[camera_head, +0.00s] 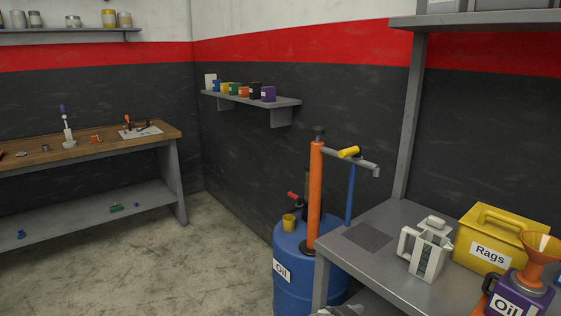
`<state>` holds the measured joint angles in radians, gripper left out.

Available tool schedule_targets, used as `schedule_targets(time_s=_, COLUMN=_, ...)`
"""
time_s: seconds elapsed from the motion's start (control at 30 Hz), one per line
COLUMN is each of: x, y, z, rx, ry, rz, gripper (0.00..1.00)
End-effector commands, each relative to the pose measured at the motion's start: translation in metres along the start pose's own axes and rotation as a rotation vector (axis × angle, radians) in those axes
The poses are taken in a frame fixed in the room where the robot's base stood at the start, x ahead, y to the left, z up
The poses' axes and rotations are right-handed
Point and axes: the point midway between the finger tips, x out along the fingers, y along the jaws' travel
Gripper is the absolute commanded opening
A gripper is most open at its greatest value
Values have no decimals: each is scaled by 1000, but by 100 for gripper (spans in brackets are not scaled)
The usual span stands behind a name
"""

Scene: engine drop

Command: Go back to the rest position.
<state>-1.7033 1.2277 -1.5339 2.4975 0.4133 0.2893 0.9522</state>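A blue oil barrel (295,285) stands on the floor at the centre right.
A yellow rags box (492,240) sits on the table behind the oil can. A wooden workbench (90,147) with small tools stands at the left. A wall shelf (285,102) holds several coloured cups. The floor (165,260) between bench and barrel is clear.

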Motion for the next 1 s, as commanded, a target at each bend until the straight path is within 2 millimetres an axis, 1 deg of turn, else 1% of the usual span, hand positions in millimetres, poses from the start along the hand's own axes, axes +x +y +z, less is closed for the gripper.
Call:
schedule_targets(time_s=0.03, x=9, y=9, z=12, rx=-23, ry=-70, rz=36, gripper=100)
schedule_targets(time_s=0.1, x=18, y=20, z=29, rx=-59, ry=-160, rz=75, gripper=100)
schedule_targets(time_s=0.2, x=25, y=34, z=56, rx=-117, ry=-304, rz=119, gripper=100)
schedule_targets(time_s=0.27, x=26, y=42, z=72, rx=-149, ry=-396, rz=136, gripper=100)
schedule_targets(time_s=0.3, x=25, y=47, z=81, rx=-170, ry=-458, rz=143, gripper=100)
schedule_targets(time_s=0.4, x=17, y=55, z=103, rx=-217, ry=-608, rz=141, gripper=100)
schedule_targets(time_s=0.53, x=1, y=58, z=121, rx=-269, ry=-786, rz=100, gripper=100)
schedule_targets(time_s=0.63, x=-15, y=57, z=127, rx=-300, ry=-904, rz=42, gripper=100)
schedule_targets(time_s=0.77, x=-38, y=52, z=124, rx=-333, ry=-1028, rz=-63, gripper=100)
schedule_targets(time_s=0.87, x=-55, y=46, z=115, rx=-353, ry=-1096, rz=-161, gripper=100)
schedule_targets(time_s=0.97, x=-71, y=42, z=99, rx=-369, ry=-1137, rz=-267, gripper=100)
schedule_targets(time_s=1.0, x=-77, y=40, z=91, rx=-375, ry=-1145, rz=-312, gripper=100)
